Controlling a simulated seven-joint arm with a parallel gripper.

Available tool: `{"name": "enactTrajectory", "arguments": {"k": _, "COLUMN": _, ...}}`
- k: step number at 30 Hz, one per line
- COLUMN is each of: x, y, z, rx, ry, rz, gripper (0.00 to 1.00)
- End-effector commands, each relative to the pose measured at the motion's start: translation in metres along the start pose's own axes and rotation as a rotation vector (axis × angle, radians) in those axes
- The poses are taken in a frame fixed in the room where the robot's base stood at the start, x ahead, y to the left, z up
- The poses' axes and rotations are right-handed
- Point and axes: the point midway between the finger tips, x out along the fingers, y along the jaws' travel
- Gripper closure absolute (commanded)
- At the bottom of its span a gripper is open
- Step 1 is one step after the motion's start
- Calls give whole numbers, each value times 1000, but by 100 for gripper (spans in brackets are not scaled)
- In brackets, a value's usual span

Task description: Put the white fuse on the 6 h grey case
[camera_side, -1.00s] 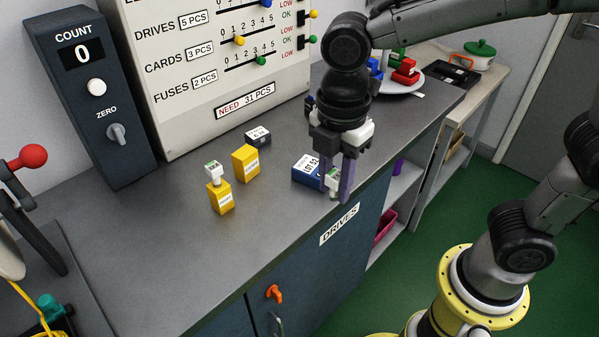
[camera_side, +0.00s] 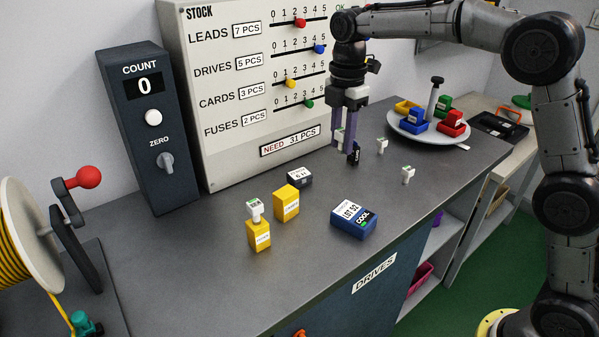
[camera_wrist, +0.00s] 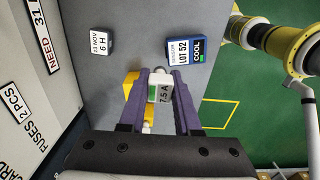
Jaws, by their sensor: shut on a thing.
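My gripper (camera_side: 346,153) is raised above the bench, in front of the stock board's right end. It is shut on a white fuse (camera_wrist: 159,88) with a green patch and a "7.5 A" label; the side view shows little of it between the fingers. The grey case (camera_side: 299,177), marked "6 H", stands on the bench to the left of my gripper. It also shows at the upper left in the wrist view (camera_wrist: 100,44), apart from the fuse. I see nothing on its top.
A blue case (camera_side: 353,221) lies near the front edge. Two yellow cases (camera_side: 286,205) (camera_side: 258,236) stand left, the nearer topped by a white fuse (camera_side: 254,208). Two loose white fuses (camera_side: 382,145) (camera_side: 408,174) stand right, before a plate (camera_side: 395,127) with coloured pieces.

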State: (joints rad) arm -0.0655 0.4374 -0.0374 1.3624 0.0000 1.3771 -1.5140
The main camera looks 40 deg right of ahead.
Motion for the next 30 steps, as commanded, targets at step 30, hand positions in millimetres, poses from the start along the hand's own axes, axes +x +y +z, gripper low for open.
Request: {"name": "enactTrajectory", "arguments": {"k": 30, "x": 94, "y": 133, "z": -3, "rx": 9, "ry": 0, "rz": -1, "gripper": 100}}
